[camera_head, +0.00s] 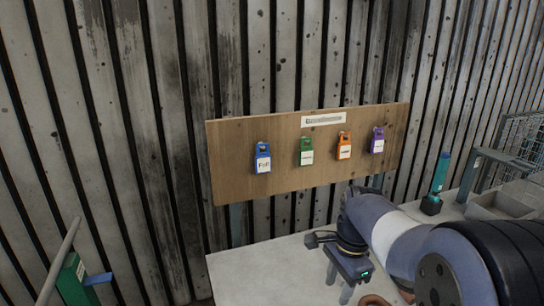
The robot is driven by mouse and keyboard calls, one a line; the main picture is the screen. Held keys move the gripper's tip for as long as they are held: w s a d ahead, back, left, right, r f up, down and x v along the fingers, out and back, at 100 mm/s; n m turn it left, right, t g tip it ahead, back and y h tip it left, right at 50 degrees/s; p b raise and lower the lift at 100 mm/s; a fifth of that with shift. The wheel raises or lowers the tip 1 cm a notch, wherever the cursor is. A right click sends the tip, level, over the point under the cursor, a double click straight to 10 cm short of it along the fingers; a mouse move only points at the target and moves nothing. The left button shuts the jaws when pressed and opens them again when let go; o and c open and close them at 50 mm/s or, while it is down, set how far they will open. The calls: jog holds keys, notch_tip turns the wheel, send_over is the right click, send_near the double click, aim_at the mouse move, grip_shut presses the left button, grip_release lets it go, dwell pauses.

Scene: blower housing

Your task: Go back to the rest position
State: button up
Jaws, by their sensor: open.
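My gripper (339,284) is low over the pale tabletop (262,272), in front of the wooden board. Its two grey fingers point down and stand apart, with nothing seen between them. My arm reaches in from the lower right and hides part of the table. Whether the fingertips touch the tabletop cannot be told.
A wooden board (235,185) carries blue (263,158), green (306,151), orange (344,146) and purple (377,140) tags. A teal tool (440,172) stands upright at right, near a grey tray (500,206). A green box (72,280) is at lower left. Bare tabletop lies left of my gripper.

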jog(key=f, duration=0.3)
jog(key=a+f, duration=0.1)
jog(key=f, duration=0.6)
jog(key=shift+s+a+f, duration=0.15)
jog(key=shift+s+f, duration=0.05)
jog(key=shift+f, duration=0.15)
jog(key=shift+r, duration=0.15)
jog(key=shift+r, duration=0.1)
